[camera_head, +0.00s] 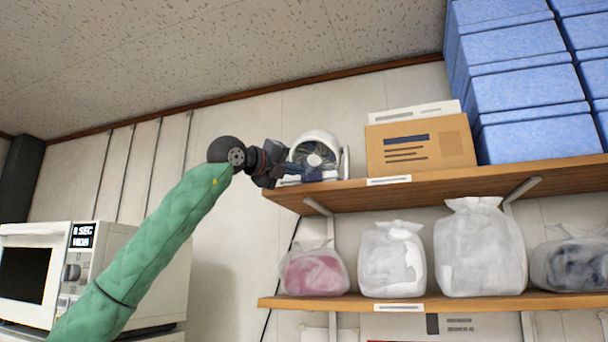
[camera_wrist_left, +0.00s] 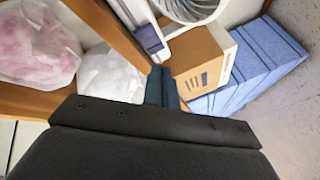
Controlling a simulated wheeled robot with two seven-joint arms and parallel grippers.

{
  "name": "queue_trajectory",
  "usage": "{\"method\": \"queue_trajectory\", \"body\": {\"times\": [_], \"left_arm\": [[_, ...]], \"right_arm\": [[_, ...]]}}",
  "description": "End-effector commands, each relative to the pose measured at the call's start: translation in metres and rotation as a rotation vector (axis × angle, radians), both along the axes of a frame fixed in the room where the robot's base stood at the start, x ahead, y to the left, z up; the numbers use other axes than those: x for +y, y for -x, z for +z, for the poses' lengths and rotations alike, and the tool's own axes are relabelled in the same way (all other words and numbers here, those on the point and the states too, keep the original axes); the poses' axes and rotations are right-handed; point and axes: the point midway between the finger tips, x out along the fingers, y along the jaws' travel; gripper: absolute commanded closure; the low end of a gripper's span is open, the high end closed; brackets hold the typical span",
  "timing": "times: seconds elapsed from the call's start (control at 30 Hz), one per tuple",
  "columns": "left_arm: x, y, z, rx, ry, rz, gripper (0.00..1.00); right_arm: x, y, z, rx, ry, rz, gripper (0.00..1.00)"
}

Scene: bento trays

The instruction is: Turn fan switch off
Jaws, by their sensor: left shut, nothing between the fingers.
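A small white fan (camera_head: 318,135) stands at the left end of the upper shelf. Its round cage also shows at the top of the left wrist view (camera_wrist_left: 190,8). A small dark blue panel (camera_wrist_left: 151,40) shows on the fan's base; I cannot tell the switch or its position. My left gripper (camera_head: 291,178) reaches in from the left, at the fan's base, and partly hides it. In the left wrist view its fingers (camera_wrist_left: 161,76) are together and empty, just below the panel. I cannot tell whether they touch the fan. My right gripper is not in view.
A cardboard box (camera_head: 420,146) and stacked blue boxes (camera_head: 535,90) stand right of the fan on the upper shelf (camera_head: 470,178). Several filled plastic bags (camera_head: 480,250) sit on the lower shelf (camera_head: 450,304). A white microwave (camera_head: 85,262) stands at lower left.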

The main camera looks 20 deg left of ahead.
Motion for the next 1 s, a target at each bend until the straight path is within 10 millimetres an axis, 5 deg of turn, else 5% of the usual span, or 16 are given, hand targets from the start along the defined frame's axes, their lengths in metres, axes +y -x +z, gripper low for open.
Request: {"method": "queue_trajectory", "body": {"times": [0.4,1.0], "left_arm": [[0.003,-0.031,0.0,0.0,0.0,0.0,1.0],[0.003,-0.033,0.0,0.0,0.0,0.0,1.0]], "right_arm": [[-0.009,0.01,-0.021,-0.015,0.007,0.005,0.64],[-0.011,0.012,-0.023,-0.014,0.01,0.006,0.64]]}}
